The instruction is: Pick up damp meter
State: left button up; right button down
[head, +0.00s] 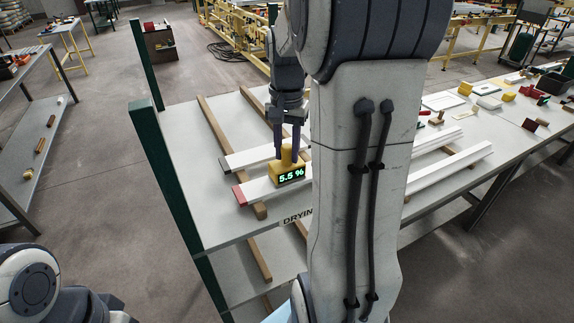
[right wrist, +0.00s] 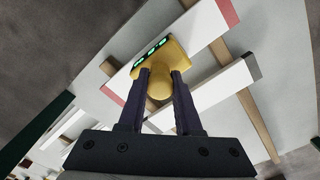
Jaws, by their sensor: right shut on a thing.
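The damp meter (head: 288,174) is yellow, with a green lit display reading "5.5 %" and a rounded grip on top. My right gripper (head: 288,146) comes down from above and is shut on that grip. In the right wrist view the meter (right wrist: 172,49) shows beyond my fingers (right wrist: 160,80), which sit on both sides of its grip. The meter is at a white board with a red end (head: 262,190), apparently resting on it; its underside is hidden. My left arm shows only in the lower left corner of the head view, its gripper out of sight.
A second white board with a dark end (head: 247,158) lies behind, across wooden strips (head: 217,124) on the grey table (head: 190,130). Green posts (head: 165,170) stand at the table's left edge. Several small items, including a stamp-like wooden piece (head: 437,118), lie to the right.

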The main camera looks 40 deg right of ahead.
jog(key=shift+r, duration=0.1)
jog(key=shift+w+r+b, duration=0.1)
jog(key=shift+r+b, duration=0.25)
jog(key=shift+r, duration=0.25)
jog(key=r, duration=0.1)
jog(key=r+b, duration=0.1)
jog(key=r, duration=0.1)
jog(key=shift+s+d, duration=0.15)
jog(key=shift+s, duration=0.15)
jog(key=s+d+r+b, duration=0.2)
jog(key=s+r, duration=0.4)
jog(key=s, duration=0.5)
jog(key=shift+r+b, duration=0.35)
jog(key=shift+b, duration=0.35)
jog(key=shift+d, duration=0.1)
